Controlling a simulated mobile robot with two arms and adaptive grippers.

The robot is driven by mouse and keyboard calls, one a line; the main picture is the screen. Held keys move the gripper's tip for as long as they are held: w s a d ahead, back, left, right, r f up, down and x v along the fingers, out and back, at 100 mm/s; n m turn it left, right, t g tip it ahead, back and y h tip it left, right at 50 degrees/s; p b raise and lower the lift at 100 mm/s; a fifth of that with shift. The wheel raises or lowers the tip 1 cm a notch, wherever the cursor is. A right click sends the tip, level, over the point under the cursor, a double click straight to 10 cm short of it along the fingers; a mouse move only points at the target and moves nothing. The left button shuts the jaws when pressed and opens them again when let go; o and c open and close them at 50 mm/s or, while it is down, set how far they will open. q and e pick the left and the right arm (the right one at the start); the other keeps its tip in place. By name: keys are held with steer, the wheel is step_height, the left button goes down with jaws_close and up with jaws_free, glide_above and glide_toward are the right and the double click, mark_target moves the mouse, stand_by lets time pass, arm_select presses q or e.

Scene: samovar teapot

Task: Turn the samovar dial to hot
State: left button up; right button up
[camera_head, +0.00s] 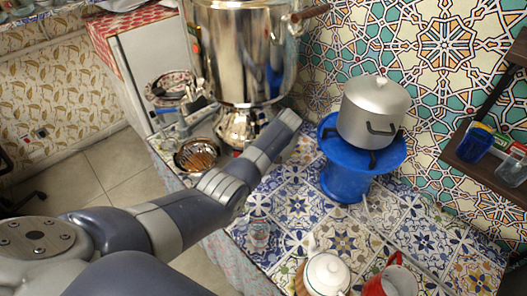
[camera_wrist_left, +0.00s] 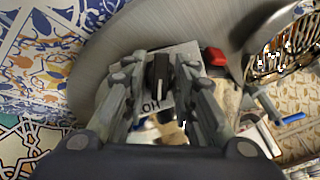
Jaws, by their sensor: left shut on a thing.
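The shiny metal samovar (camera_head: 235,50) stands at the top middle of the head view. My left arm reaches up to its lower right side, and the gripper itself is hidden there. In the left wrist view, my left gripper (camera_wrist_left: 160,78) is shut on a small black dial (camera_wrist_left: 162,68) with a pale pointer line, one finger on each side. The dial sits on a light plate (camera_wrist_left: 188,52) on the curved grey samovar body (camera_wrist_left: 110,60). Letters, apparently "HO", show at the plate's lower edge; the rest is covered. My right gripper is not in view.
A silver pot (camera_head: 375,105) sits on a blue stand (camera_head: 345,180) right of my arm. A white lidded teapot (camera_head: 326,273) and a red pitcher (camera_head: 392,280) stand at the front of the tiled counter. A red part (camera_wrist_left: 214,56) is close beside the fingers.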

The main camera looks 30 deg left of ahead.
arm_select(q)
steer(key=shift+m+y+b, duration=0.3)
steer(key=shift+m+b, duration=0.05)
steer(key=shift+m, duration=0.25)
steer(key=shift+g, duration=0.3)
steer(key=o, duration=0.6)
steer(key=shift+o, duration=0.8)
steer(key=shift+f, duration=0.1)
steer(key=shift+d, duration=0.1)
steer(key=v, duration=1.2)
